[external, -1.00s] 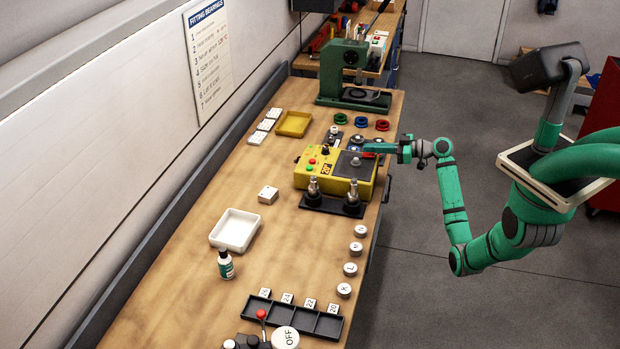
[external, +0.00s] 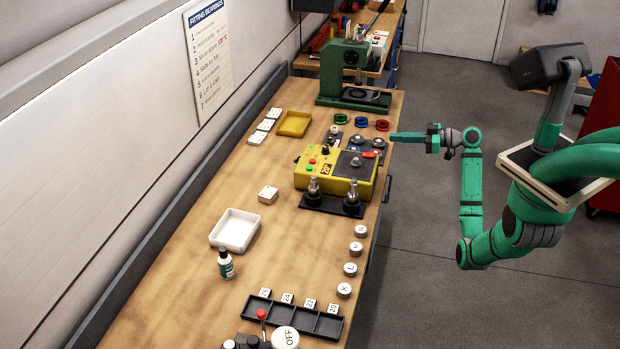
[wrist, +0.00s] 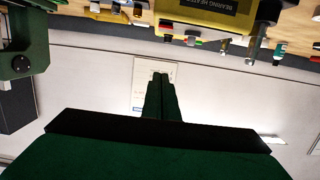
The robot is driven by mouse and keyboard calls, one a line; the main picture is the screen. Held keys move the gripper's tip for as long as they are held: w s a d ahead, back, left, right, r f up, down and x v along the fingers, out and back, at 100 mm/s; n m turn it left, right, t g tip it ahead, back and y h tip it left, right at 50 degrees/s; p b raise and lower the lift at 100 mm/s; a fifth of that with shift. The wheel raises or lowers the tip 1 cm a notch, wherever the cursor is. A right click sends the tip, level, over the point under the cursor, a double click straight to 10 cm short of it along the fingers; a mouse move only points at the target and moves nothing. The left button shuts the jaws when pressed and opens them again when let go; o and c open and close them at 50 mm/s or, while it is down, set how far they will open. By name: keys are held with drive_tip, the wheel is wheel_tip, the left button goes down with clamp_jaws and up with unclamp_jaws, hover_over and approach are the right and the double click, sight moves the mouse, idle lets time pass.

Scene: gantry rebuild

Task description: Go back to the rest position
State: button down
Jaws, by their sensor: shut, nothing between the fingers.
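My gripper (external: 394,137) is at the right edge of the workbench, beside and just beyond the yellow bearing heater (external: 310,173). Its fingers are shut with nothing between them and point left over the bench edge. The green arm behind it bends down and back to its mount at the right. In the wrist view the closed fingers (wrist: 160,88) point toward the wall with the instruction sheet. The yellow heater hangs at the top of that view, which looks upside down, and it is apart from the fingers.
Red, green and blue rings (external: 361,122) lie on the bench near the green press (external: 343,75). A black stand with two posts (external: 333,204) sits before the heater. A white tray (external: 234,230) and a bottle (external: 225,265) stand nearer. The floor right of the bench is open.

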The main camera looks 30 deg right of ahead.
idle(0.3)
drive_tip(key=a+f+m+t+h, duration=0.5)
drive_tip(key=a+f+m+t, duration=0.1)
drive_tip(key=f, duration=0.2)
drive_tip(key=s+a+f+m+h, duration=0.1)
drive_tip(key=s+f+m+h, duration=0.15)
drive_tip(key=s+f, duration=0.5)
drive_tip(key=s+a+f+m+h, duration=0.15)
drive_tip(key=s+f+h, duration=0.25)
drive_tip(key=s, duration=0.6)
drive_tip(key=s+f+g, duration=0.1)
drive_tip(key=s, duration=1.2)
drive_tip(key=s+a+f+n+g, duration=0.1)
drive_tip(key=s, duration=1.2)
drive_tip(key=shift+s+a+f, duration=0.25)
